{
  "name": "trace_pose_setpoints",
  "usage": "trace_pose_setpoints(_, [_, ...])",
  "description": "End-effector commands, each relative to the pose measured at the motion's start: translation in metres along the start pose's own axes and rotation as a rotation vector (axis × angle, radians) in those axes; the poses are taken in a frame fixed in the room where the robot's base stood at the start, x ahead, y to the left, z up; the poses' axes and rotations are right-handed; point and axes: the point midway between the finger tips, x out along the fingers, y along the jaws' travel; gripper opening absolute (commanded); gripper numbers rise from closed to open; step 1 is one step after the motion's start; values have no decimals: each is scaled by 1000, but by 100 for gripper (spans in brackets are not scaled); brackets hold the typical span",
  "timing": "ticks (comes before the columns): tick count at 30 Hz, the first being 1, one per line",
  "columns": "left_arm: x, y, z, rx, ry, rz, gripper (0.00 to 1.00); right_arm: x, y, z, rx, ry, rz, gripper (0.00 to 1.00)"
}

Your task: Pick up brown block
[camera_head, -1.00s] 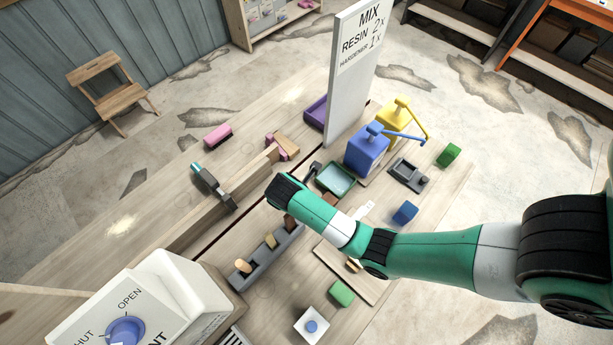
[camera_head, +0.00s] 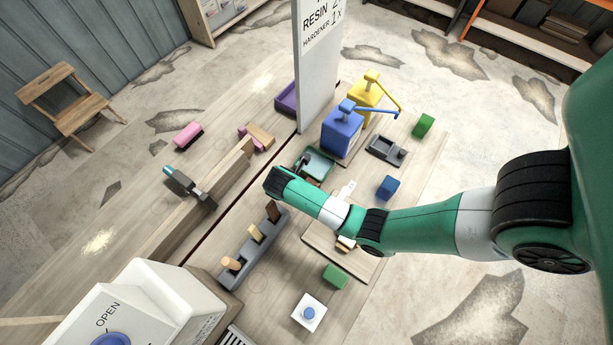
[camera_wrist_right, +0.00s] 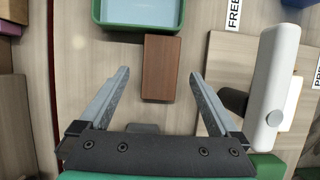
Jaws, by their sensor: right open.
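In the right wrist view a flat, dark brown block (camera_wrist_right: 160,68) lies on the light wood tabletop, just below a green tray (camera_wrist_right: 138,14). My right gripper (camera_wrist_right: 159,72) is open, with one finger on each side of the block and visible gaps between. The fingers do not touch it. In the head view my right gripper (camera_head: 302,163) is beside the green tray (camera_head: 319,162), and my arm covers the area around it. I cannot make out the block there. My left gripper is not in view.
A grey slotted rack (camera_head: 243,262) with upright wooden pieces stands left of my right arm. Blue (camera_head: 341,135) and yellow (camera_head: 363,100) pump containers stand behind the tray. A white cylindrical object (camera_wrist_right: 275,80) is close to the right finger. A tall white sign (camera_head: 318,75) rises behind.

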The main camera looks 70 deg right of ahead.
Motion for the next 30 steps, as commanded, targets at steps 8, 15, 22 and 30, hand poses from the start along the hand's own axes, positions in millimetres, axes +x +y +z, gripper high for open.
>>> trace_pose_setpoints(8, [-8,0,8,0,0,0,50,31,0,-1,0,1,0,98])
trace_pose_setpoints(15, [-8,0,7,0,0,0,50,30,0,0,0,1,1,81])
trace_pose_setpoints(22, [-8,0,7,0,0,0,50,30,0,0,0,1,1,40])
trace_pose_setpoints(30, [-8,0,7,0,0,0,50,30,0,0,0,0,1,5])
